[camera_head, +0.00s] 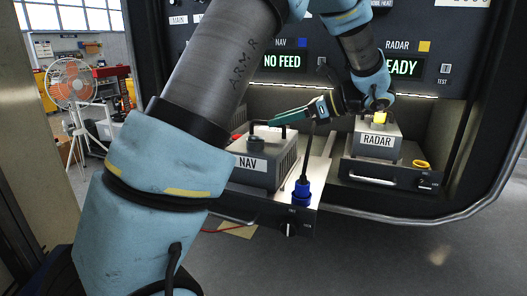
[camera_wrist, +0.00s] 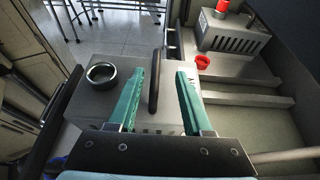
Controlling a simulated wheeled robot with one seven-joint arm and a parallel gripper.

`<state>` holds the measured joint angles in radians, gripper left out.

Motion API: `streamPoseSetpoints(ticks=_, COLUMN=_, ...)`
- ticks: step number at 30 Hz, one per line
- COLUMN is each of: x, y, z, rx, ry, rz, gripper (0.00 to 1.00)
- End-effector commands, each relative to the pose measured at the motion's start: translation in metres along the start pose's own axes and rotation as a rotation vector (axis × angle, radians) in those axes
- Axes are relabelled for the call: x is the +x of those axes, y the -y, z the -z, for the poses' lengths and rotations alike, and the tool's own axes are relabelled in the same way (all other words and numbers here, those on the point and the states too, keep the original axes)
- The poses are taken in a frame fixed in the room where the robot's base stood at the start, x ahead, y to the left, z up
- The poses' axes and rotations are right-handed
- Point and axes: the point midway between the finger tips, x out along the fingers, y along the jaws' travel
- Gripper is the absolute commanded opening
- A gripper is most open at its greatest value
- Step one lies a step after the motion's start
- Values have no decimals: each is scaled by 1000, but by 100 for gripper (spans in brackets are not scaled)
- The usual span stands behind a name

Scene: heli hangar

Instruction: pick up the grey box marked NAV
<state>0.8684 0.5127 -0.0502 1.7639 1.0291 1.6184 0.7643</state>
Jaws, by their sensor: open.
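The grey box marked NAV (camera_head: 266,168) sits on a pulled-out tray (camera_head: 262,202). It has a dark handle (camera_head: 268,127) on top and a dark round fitting beside it. My gripper (camera_head: 275,121) is open, its green fingers reaching in from the right at handle height. In the wrist view the grey box (camera_wrist: 85,105) lies below my gripper (camera_wrist: 168,68). The dark handle (camera_wrist: 154,82) shows between the two fingers, closer to the left one. Whether a finger touches it I cannot tell. My arm hides part of the box's left side in the head view.
A grey box marked RADAR (camera_head: 377,141) stands on another tray to the right, close under my wrist. A blue connector with a cable (camera_head: 302,190) stands on the NAV tray's right front. A white fan (camera_head: 72,88) is at far left. Open floor (camera_head: 400,255) lies in front.

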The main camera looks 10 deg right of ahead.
Motion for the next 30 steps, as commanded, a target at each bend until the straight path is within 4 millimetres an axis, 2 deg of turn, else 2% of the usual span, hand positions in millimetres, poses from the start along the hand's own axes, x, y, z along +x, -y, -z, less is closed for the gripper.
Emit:
streamPoseSetpoints(ticks=3, x=14, y=0, z=-1, rx=1, ry=0, rz=-2, gripper=50)
streamPoseSetpoints(ticks=10, x=32, y=-3, z=-2, rx=2, ry=1, rz=-3, gripper=50)
streamPoseSetpoints(ticks=18, x=68, y=-6, z=-1, rx=2, ry=1, rz=-2, gripper=50)
streamPoseSetpoints(ticks=26, x=73, y=-6, z=1, rx=0, ry=0, rz=0, gripper=50)
streamPoseSetpoints(ticks=30, x=72, y=-6, z=1, rx=0, ry=0, rz=0, gripper=38)
